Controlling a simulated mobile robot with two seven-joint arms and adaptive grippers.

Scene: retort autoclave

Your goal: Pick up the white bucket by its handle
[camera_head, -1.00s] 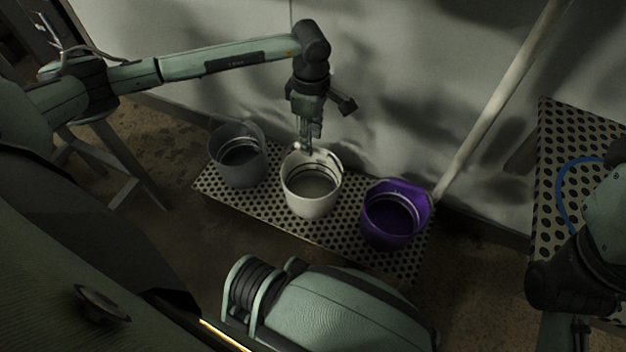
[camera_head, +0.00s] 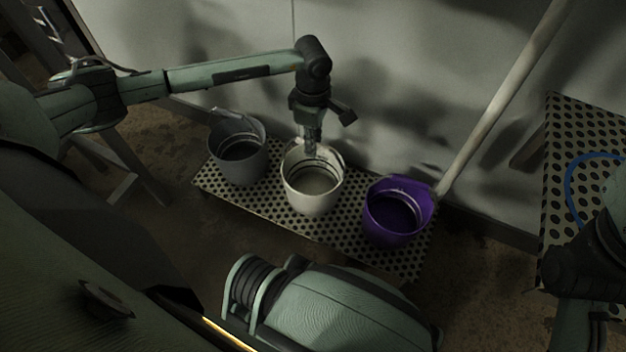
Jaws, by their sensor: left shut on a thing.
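The white bucket (camera_head: 312,196) stands upright in the middle of a low perforated bench (camera_head: 273,216), between a grey bucket and a purple one. My left gripper (camera_head: 312,150) points down at the bucket's back rim and is shut on the white bucket's handle, though the fingertips are small and partly merge with the rim. The bucket appears to rest on the bench. My right arm shows at the right edge; its fingers cannot be made out clearly.
The grey bucket (camera_head: 238,163) stands left of the white one, and the purple bucket (camera_head: 396,219) stands right. A pale wall (camera_head: 420,70) rises close behind the bench. A slanted pole (camera_head: 500,100) stands behind the purple bucket. A second perforated table (camera_head: 562,130) with a blue hose (camera_head: 570,185) is at right.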

